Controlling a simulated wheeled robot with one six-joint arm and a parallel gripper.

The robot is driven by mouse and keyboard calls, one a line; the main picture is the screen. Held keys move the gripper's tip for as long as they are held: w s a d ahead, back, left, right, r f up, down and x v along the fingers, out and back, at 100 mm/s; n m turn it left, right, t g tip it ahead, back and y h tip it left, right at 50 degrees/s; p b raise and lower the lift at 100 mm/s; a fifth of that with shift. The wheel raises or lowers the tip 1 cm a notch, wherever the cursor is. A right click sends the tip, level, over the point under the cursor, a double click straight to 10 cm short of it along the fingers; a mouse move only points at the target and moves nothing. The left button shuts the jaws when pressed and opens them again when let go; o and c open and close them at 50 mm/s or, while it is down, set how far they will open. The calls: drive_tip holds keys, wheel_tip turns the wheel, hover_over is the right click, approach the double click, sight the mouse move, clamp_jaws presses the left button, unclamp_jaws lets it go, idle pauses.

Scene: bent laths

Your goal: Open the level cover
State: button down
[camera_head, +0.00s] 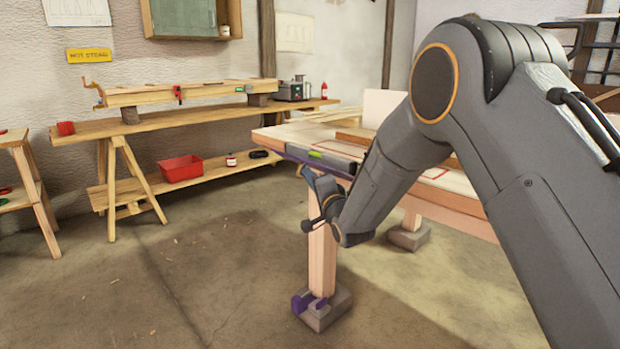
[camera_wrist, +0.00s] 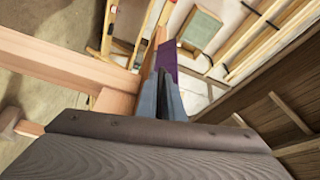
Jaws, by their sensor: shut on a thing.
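My gripper (camera_head: 308,174) is at the near left corner of the wooden table (camera_head: 276,137), just below the table edge. A purple strip (camera_head: 291,155) runs along that edge, and a green level (camera_head: 316,154) shows next to it. In the wrist view my gripper (camera_wrist: 170,78) is shut on a purple panel (camera_wrist: 166,57), which I take to be the level cover. The panel stands out beyond the fingertips. The fingers hide its lower part, and I cannot tell how far it is open.
A workbench (camera_head: 160,127) with a red bin (camera_head: 180,168) stands along the back wall.

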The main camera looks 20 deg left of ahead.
drive_tip(key=c, duration=2.2)
unclamp_jaws()
drive_tip(key=v, duration=0.7)
drive_tip(key=shift+s+d, duration=0.25)
drive_tip(key=shift+d, duration=0.05)
drive_tip(key=shift+s+d, duration=0.1)
drive_tip(key=shift+s+d+f+p, duration=0.2)
drive_tip(key=shift+s+d+f, duration=0.25)
drive_tip(key=shift+s+d, duration=0.5)
drive_tip(key=shift+s+d+f+p, duration=0.2)
drive_tip(key=shift+s+d+f, duration=0.35)
drive_tip(key=shift+d, duration=0.75)
drive_tip(key=shift+s+d+f+p, duration=0.2)
drive_tip(key=shift+s+d+f, duration=0.15)
drive_tip(key=shift+s+d, duration=0.7)
drive_tip(key=shift+w, duration=0.1)
